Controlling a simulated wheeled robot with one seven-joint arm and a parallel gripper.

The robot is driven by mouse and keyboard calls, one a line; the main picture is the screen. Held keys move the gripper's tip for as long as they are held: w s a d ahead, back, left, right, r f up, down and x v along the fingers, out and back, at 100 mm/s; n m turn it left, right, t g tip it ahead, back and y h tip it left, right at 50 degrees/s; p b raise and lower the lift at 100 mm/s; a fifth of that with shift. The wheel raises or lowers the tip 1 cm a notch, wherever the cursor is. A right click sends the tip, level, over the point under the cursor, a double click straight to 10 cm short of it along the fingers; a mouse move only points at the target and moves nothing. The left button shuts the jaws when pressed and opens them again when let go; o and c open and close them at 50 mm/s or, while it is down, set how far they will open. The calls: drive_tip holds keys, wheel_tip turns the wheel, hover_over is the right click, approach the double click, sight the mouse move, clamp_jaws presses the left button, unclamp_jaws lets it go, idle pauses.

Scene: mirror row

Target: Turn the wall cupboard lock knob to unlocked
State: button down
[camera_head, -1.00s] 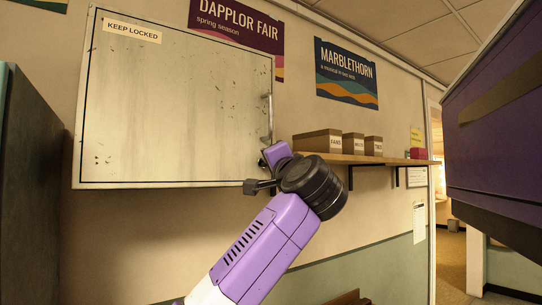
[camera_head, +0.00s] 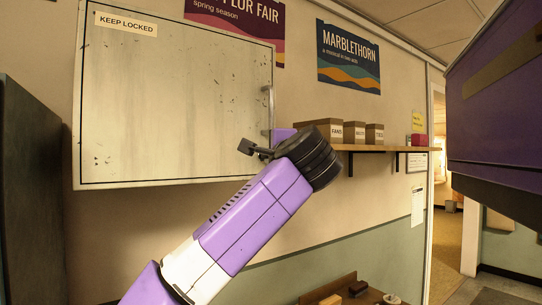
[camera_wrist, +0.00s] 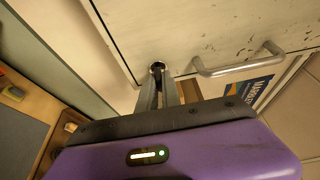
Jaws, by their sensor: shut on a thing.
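The wall cupboard (camera_head: 175,105) is a pale, scuffed door with a dark outline and a "KEEP LOCKED" label (camera_head: 126,24); it looks shut. Its bar handle (camera_head: 269,106) is at the right edge and shows larger in the wrist view (camera_wrist: 238,63). The small round lock knob (camera_wrist: 157,67) is at the door's edge in the wrist view, beside the handle. My gripper (camera_wrist: 160,78) is shut on the knob, its two fingers close together. I cannot tell how far the knob is turned.
A shelf (camera_head: 385,149) with several labelled boxes (camera_head: 327,129) is just right of my wrist. A dark cabinet (camera_head: 30,190) stands at the left. A large purple box-like object (camera_head: 497,120) fills the upper right. Small items lie on a low wooden surface (camera_head: 322,291) below.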

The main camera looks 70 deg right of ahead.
idle(0.3)
drive_tip(key=c, duration=1.5)
unclamp_jaws()
drive_tip(key=shift+c, duration=0.2)
drive_tip(key=b+v, duration=0.2)
drive_tip(key=v, duration=0.5)
drive_tip(key=shift+s+a, duration=0.25)
drive_tip(key=shift+a, duration=0.05)
